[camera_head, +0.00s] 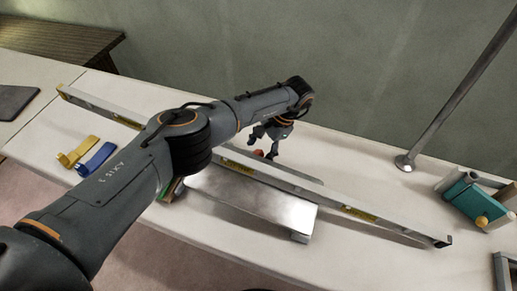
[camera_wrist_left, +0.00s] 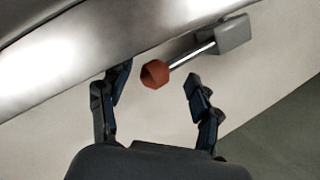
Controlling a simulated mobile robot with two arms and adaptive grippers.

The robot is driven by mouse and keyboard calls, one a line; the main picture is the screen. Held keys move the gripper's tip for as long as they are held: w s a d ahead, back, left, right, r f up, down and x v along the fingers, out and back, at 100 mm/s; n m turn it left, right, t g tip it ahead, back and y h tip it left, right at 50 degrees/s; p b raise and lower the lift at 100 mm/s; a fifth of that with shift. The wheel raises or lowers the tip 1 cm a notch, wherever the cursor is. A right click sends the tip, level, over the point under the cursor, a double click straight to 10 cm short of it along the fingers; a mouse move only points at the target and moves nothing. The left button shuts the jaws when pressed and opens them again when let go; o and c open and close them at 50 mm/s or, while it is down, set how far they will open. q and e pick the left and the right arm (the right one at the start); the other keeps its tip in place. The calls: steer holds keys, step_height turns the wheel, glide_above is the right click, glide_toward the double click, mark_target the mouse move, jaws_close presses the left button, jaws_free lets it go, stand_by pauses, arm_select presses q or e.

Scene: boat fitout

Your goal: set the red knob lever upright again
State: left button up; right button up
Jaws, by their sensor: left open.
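The red knob lever shows in the left wrist view as a red faceted knob (camera_wrist_left: 155,74) on a thin metal rod that runs to a grey block (camera_wrist_left: 232,33). The rod slants up to the right in that picture; its exact tilt is hard to judge. In the head view only a bit of the red knob (camera_head: 259,153) shows beside the fingers. My left gripper (camera_head: 266,141) is open over the bench. In the left wrist view the knob appears between its fingertips (camera_wrist_left: 156,76), with gaps on both sides and no visible grip. My right gripper is not in view.
A long metal bar (camera_head: 375,222) with yellow labels runs diagonally along the bench. A metal post (camera_head: 405,162) and a teal item (camera_head: 463,198) stand right. Yellow (camera_head: 78,152) and blue (camera_head: 95,160) pieces lie left.

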arm_select(q)
steer(key=shift+a+f, duration=0.2)
steer(key=shift+f, duration=0.35)
jaws_close()
